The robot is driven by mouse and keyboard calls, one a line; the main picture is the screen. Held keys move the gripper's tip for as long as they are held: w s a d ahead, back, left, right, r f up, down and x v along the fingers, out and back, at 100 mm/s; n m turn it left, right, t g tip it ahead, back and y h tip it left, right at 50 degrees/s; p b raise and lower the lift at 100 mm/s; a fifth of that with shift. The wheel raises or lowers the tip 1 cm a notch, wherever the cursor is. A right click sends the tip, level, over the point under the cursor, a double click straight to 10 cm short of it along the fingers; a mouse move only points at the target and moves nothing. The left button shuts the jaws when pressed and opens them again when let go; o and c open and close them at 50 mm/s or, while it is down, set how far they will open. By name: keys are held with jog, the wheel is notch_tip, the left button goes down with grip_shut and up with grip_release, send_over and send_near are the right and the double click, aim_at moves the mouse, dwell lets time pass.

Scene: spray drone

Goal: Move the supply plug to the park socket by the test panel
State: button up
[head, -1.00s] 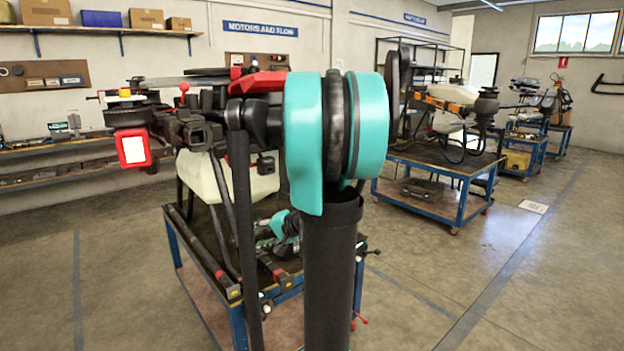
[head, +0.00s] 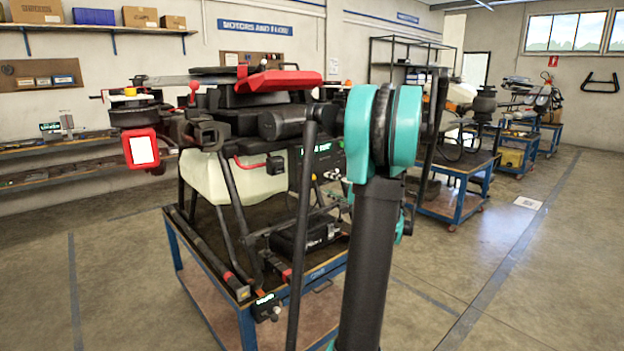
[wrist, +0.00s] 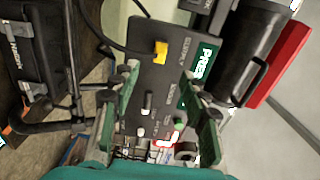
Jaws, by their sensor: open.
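In the wrist view, a yellow plug-like block (wrist: 160,52) with a black cable sits on a dark panel (wrist: 150,78). It is ahead of my gripper (wrist: 160,92), between the lines of its two fingers. My gripper is open and empty, apart from the block. I cannot tell which fitting is the park socket. Small pale-tipped knobs (wrist: 147,103) show on the panel between the fingers. In the head view my arm covers much of this area, and the gripper is hidden.
The drone (head: 235,100) stands on a blue-framed cart (head: 215,270). A black cylinder (wrist: 248,45) and a red part (wrist: 284,62) lie right of the panel in the wrist view. A black case (wrist: 28,50) is at left.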

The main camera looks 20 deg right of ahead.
aim_at(314, 178)
jog(key=shift+w+a, duration=0.1)
jog(key=shift+x, duration=4.4)
jog(key=shift+c, duration=0.4)
grip_shut()
jog(key=v, duration=0.6)
